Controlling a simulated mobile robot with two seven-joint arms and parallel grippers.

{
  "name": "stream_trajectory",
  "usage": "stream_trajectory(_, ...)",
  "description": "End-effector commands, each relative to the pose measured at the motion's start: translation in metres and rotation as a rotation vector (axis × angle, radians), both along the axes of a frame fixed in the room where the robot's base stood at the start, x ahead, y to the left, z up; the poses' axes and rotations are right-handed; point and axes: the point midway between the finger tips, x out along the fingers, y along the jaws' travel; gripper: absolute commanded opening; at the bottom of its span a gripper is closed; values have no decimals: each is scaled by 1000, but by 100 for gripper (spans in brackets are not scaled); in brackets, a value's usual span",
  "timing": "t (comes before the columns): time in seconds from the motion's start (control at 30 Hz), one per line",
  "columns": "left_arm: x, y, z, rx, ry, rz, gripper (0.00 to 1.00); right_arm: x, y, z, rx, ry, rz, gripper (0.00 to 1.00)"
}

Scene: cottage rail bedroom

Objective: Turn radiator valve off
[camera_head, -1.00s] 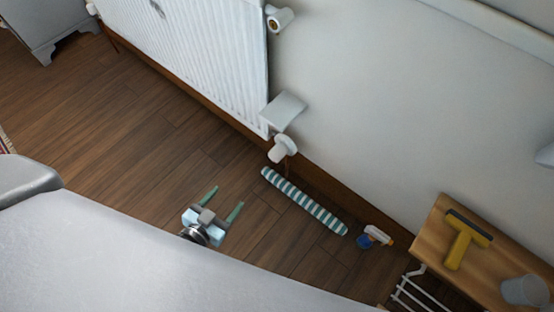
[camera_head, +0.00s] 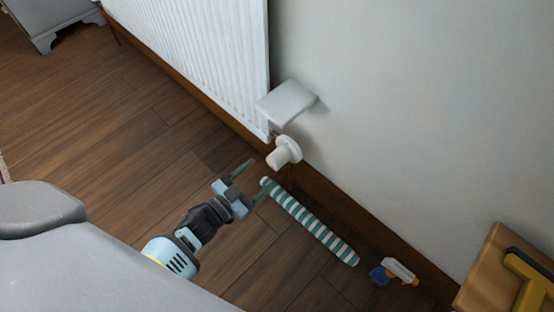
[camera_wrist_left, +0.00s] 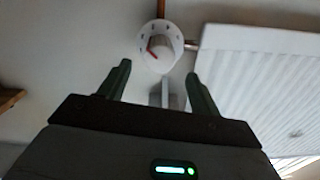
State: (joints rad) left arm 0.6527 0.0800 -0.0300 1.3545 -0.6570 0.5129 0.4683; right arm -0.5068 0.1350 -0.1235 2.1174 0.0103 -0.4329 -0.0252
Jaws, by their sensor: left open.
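The white radiator (camera_head: 205,60) is on the wall at the upper left in the head view, and at the right in the left wrist view (camera_wrist_left: 255,85). Its white round valve knob (camera_head: 284,152) sits at its lower right corner, below a small shelf-like plate. In the left wrist view the valve dial (camera_wrist_left: 160,46) faces me, with dark marks and a red mark on its left side. My left gripper (camera_head: 252,178) is open and empty, just short of the knob, with its fingers pointing towards it. In the wrist view the dial lies beyond and between the fingertips (camera_wrist_left: 160,78). My right gripper is not in view.
A grey-white plate (camera_head: 286,102) juts out just above the knob. A striped roll (camera_head: 312,224) lies on the floor close below the gripper. A spray bottle (camera_head: 394,271) and a wooden bench (camera_head: 490,285) with a yellow tool (camera_head: 530,282) are at the lower right.

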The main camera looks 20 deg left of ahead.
Motion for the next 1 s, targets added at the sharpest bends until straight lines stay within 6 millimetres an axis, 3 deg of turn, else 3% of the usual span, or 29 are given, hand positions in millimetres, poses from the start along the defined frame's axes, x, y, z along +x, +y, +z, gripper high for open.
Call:
stream_trajectory(0.5, 63, -23, -1, -1, -1, 1, 64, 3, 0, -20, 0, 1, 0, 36)
stream_trajectory(0.9, 71, -26, 0, -1, 1, 0, 64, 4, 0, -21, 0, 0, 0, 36)
stream_trajectory(1.0, 70, -26, 0, -1, 1, 0, 53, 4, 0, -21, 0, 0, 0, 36)
